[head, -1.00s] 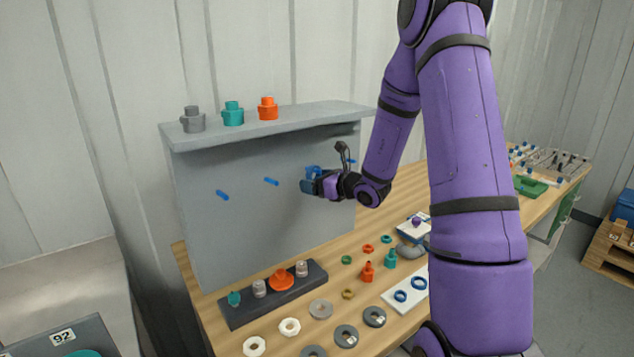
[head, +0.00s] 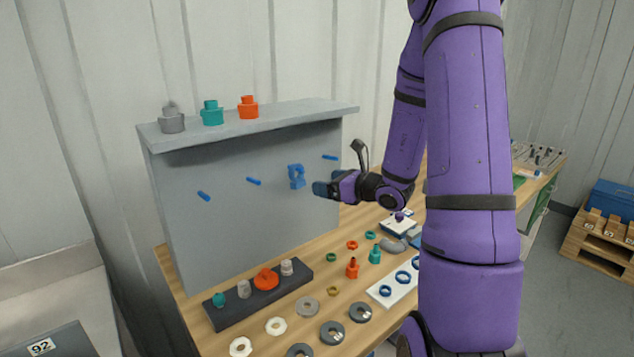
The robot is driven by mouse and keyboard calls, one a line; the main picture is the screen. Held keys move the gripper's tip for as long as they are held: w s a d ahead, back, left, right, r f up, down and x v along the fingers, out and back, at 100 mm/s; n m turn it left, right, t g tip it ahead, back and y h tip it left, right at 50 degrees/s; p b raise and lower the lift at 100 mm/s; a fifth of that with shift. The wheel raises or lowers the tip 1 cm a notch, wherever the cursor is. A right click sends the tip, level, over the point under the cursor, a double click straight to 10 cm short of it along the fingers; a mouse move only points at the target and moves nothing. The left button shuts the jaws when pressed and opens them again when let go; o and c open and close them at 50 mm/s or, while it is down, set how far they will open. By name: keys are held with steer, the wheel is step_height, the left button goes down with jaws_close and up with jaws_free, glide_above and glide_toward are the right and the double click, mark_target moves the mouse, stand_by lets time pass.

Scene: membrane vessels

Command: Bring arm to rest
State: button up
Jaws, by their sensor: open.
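My gripper (head: 318,189) is at the end of my purple arm, in front of the right part of a grey upright panel. It is open and looks empty, with its fingers pointing left. A blue part (head: 296,177) hangs on the panel just left of my fingertips, with a visible gap between them. My arm reaches in from the right, raised above the wooden bench.
The grey panel (head: 230,220) carries blue pegs (head: 253,181) and a top shelf (head: 300,118) with several fittings. The bench below holds a dark block (head: 228,314) with fittings, loose rings (head: 332,333) and a white plate (head: 388,296). A pallet (head: 590,240) stands right.

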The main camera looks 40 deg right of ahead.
steer(key=s+a+r+n+g+y, duration=0.3)
steer(key=s+a+r+n+g, duration=0.25)
steer(key=a+n, duration=0.4)
steer(key=s+a+r+n+g+y, duration=0.2)
steer(key=s+a+r+n+g, duration=0.4)
steer(key=a+n, duration=0.4)
steer(key=s+r+n+h, duration=0.2)
steer(key=s+n+h, duration=0.2)
steer(key=s+n, duration=0.2)
steer(key=s+r+n+t+h, duration=0.1)
steer(key=s+r+n+h, duration=0.1)
steer(key=s+n+h, duration=0.3)
steer(key=s+d+n, duration=0.1)
steer(key=s+n, duration=0.1)
steer(key=s, duration=0.2)
steer(key=shift+r+h, duration=0.3)
steer(key=shift+r, duration=0.05)
